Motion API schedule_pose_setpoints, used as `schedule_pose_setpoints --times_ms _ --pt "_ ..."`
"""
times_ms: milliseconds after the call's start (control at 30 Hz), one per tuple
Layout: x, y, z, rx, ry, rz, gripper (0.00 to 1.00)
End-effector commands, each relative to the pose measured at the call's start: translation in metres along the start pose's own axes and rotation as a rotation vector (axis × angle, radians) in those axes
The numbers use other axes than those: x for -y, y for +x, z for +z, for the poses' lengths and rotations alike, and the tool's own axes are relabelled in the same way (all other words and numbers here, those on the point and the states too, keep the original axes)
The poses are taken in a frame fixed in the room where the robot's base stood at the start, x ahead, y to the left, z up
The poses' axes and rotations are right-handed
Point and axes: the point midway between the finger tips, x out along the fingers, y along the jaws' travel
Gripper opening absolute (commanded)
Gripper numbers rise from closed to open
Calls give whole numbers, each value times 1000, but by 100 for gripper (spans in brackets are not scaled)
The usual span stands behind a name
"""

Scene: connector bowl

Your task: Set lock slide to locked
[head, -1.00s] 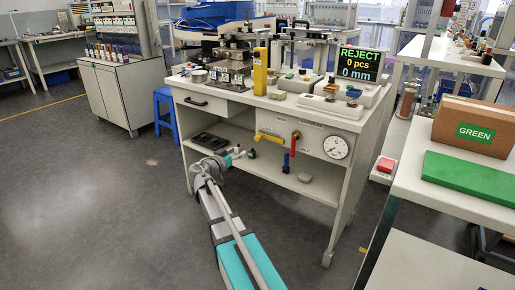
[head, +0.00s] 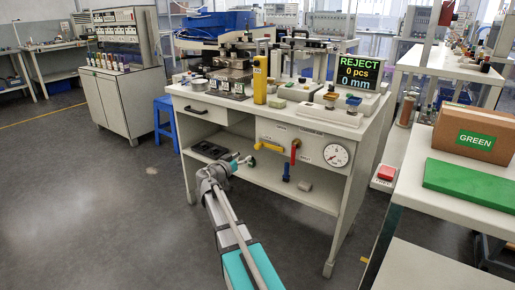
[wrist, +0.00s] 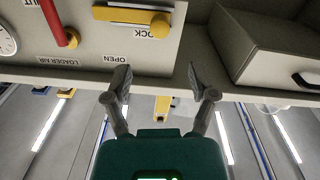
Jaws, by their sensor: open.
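The lock slide is a yellow bar with a round knob (wrist: 132,18) on the front panel of the workbench. It lies near the top of the upside-down wrist view, beside upside-down LOCK and OPEN labels. In the head view the yellow slide (head: 269,146) sits left of a red lever. My gripper (wrist: 158,78) is open, with nothing between its fingers. In the wrist view its fingertips appear below and to the right of the slide, apart from it. In the head view my gripper (head: 243,161) is small, in front of the bench below the drawer level.
A red lever (wrist: 58,20) and a gauge (head: 336,155) share the panel, with a blue lever (head: 286,172) below. A drawer (wrist: 270,48) stands out beside the panel.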

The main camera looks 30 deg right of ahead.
Motion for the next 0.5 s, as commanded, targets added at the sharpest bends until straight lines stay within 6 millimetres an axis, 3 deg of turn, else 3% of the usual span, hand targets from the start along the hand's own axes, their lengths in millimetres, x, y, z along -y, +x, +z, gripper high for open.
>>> schedule_pose_setpoints --times_ms 500 --pt "1 80 0 0 0 1 74"
